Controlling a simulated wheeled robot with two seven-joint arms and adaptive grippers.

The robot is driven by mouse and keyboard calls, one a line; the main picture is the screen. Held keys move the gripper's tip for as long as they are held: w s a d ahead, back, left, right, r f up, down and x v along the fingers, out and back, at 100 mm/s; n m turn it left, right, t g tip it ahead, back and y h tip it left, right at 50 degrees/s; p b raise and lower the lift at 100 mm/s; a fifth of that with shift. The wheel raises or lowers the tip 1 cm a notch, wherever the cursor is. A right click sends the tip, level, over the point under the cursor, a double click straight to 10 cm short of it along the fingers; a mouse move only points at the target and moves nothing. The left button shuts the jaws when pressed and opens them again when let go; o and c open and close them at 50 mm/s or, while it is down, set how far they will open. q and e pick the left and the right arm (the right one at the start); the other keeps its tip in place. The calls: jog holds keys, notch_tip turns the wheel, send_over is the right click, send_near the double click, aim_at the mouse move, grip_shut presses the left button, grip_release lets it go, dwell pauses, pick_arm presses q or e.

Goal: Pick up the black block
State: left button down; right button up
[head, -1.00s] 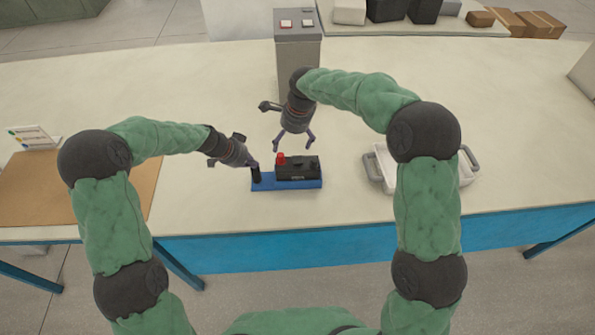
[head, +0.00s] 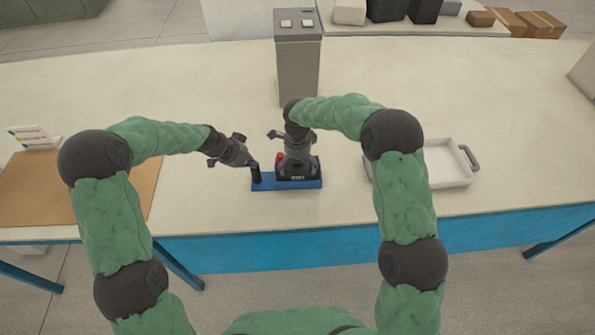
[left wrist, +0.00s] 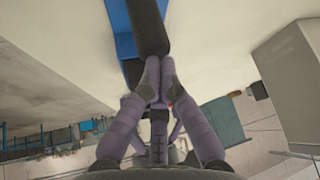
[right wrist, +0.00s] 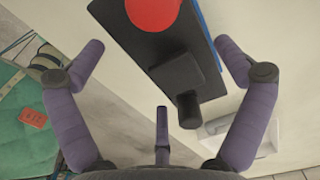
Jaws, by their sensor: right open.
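The black block (head: 297,178) sits on a blue base (head: 268,186) near the table's front edge. It has a red knob (head: 280,157) on top and fills much of the right wrist view (right wrist: 160,60). My right gripper (head: 298,160) is over the block, pointing down and open; in the right wrist view its fingers (right wrist: 160,45) stand apart on either side of the block. My left gripper (head: 254,164) is shut on an upright black post (head: 257,176) at the left end of the base; the left wrist view shows its fingers (left wrist: 159,75) together at the post (left wrist: 150,28).
A grey box with two buttons (head: 297,70) stands behind the block. A white tray with grey handles (head: 450,183) is to the right, partly hidden by my right arm. A brown mat (head: 110,185) and a small sign (head: 35,137) are at left.

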notch_tip(320, 180, down, 5)
jog(key=shift+w, duration=0.1)
jog(key=shift+c, duration=0.3)
jog(key=c, duration=1.4)
jog(key=shift+o, duration=0.2)
jog(key=shift+w+r, duration=0.1)
jog(key=shift+r, duration=0.1)
